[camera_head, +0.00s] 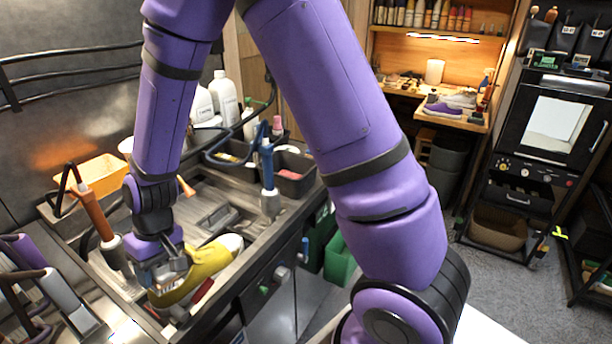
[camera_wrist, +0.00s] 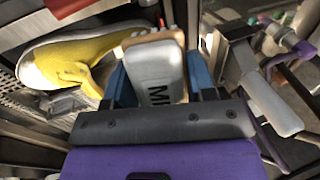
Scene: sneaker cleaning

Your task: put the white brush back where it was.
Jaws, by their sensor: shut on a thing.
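My gripper (camera_head: 165,270) hangs low over the sink-like workbench at the lower left of the head view. In the wrist view its blue fingers (camera_wrist: 158,78) are shut on a pale, block-like object with dark lettering and a tan edge, which I take to be the white brush (camera_wrist: 152,62). A yellow sneaker with a white toe (camera_head: 212,260) lies right beside the gripper. It also shows left of the brush in the wrist view (camera_wrist: 82,50); whether they touch I cannot tell.
An orange-handled tool (camera_head: 92,212) stands left of the gripper, a blue-handled one (camera_head: 268,165) to the right. Grey and purple handled tools (camera_head: 62,290) crowd the lower left. A yellow bin (camera_head: 100,175) and dark caddy (camera_head: 292,175) sit farther back. White bottles (camera_head: 223,97) stand behind.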

